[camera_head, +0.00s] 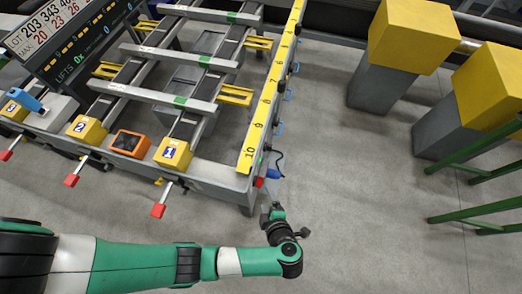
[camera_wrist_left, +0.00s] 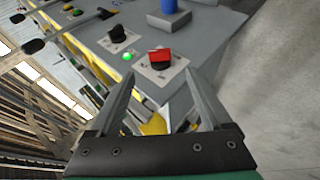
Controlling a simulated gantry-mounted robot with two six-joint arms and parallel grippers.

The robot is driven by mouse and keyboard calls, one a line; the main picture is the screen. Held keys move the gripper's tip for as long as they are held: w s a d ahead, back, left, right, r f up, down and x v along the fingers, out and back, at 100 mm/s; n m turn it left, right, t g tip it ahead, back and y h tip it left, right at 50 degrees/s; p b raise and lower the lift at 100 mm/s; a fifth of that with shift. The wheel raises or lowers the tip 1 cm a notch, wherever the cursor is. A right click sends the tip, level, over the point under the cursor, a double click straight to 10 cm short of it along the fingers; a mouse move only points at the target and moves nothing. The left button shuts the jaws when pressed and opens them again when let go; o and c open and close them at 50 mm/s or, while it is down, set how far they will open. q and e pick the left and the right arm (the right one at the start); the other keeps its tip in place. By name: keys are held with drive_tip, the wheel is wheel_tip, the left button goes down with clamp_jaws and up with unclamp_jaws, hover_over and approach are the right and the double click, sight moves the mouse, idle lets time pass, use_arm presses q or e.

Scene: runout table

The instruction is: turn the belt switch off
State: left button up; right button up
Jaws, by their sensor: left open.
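A red rotary knob (camera_wrist_left: 160,56) sits on a light grey switch plate at the table corner in the left wrist view. A black rotary knob (camera_wrist_left: 118,33) is on a second plate beside it, with a lit green lamp (camera_wrist_left: 127,57) between them. I cannot read which one is labelled belt. In the head view the red knob (camera_head: 258,182) is small at the table's near right corner. My left gripper (camera_head: 272,212) is just in front of that corner, open and empty. In the left wrist view its fingers (camera_wrist_left: 160,82) point at the red knob, apart from it. My right gripper is not in view.
A blue item (camera_wrist_left: 170,6) stands behind the red knob. Levers with red ends (camera_head: 158,210) stick out from the runout table's front. A yellow numbered scale (camera_head: 265,105) runs along its right side. Yellow-topped posts (camera_head: 413,35) and green rails (camera_head: 475,210) stand right. Floor between is clear.

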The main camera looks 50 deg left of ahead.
sight(261, 184)
use_arm(q)
drive_tip(key=b+x, duration=0.3)
drive_tip(key=x, duration=0.6)
drive_tip(key=shift+f, duration=0.1)
drive_tip(key=shift+w+a+f+b, duration=0.2)
drive_tip(key=shift+a+f+b, duration=0.1)
drive_tip(key=shift+a, duration=0.15)
drive_tip(key=shift+r, duration=0.1)
drive_tip(key=shift+c, duration=0.3)
clamp_jaws()
